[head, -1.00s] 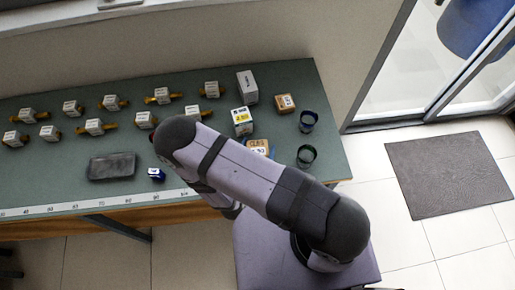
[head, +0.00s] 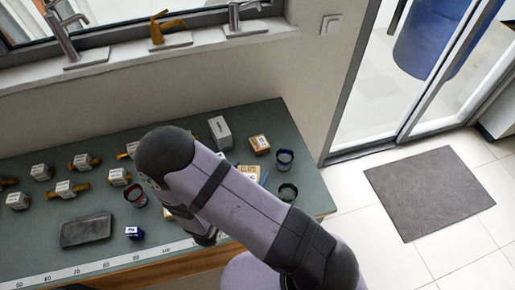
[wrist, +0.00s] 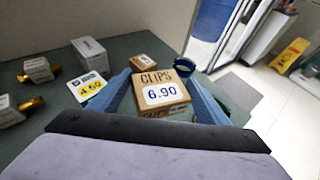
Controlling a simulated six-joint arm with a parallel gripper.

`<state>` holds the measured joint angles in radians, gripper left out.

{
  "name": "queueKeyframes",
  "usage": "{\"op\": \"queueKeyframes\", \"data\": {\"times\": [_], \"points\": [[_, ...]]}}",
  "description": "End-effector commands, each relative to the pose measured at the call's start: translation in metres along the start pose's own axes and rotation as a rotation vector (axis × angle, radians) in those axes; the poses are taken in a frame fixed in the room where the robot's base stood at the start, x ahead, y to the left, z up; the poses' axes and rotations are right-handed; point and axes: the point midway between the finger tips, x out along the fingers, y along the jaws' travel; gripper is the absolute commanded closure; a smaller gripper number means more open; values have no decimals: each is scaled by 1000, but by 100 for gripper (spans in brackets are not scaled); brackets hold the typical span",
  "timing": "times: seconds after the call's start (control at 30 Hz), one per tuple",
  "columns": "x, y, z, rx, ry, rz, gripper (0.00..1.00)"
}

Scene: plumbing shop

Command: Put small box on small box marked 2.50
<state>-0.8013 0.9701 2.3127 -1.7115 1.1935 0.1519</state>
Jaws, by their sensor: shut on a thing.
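My gripper (wrist: 160,82) has blue fingers on both sides of a small brown box marked CLIPS 6.90 (wrist: 152,76) and is shut on it. The wrist view cannot show whether this box touches the table. Another small brown box with a white label (wrist: 143,62) stands behind it; it also shows in the head view (head: 260,143), and its price is too small to read.
A blue cup (head: 285,158) and a dark green cup (head: 288,191) stand near the bench's right edge. Several tagged brass fittings and a grey slab (head: 86,230) lie left.

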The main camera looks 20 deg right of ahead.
Motion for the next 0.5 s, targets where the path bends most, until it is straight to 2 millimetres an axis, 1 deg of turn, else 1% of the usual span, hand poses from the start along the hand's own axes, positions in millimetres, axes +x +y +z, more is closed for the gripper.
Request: {"op": "queueKeyframes", "data": {"times": [0.03, 0.1, 0.17, 0.27, 0.5], "points": [[13, -5, -1, 38, -1, -58, 56], [26, -8, -1, 60, -1, -115, 56], [36, -6, -2, 65, -1, -135, 56], [54, 3, -6, 64, -2, -138, 56], [97, 32, -10, 39, -4, -77, 56]]}}
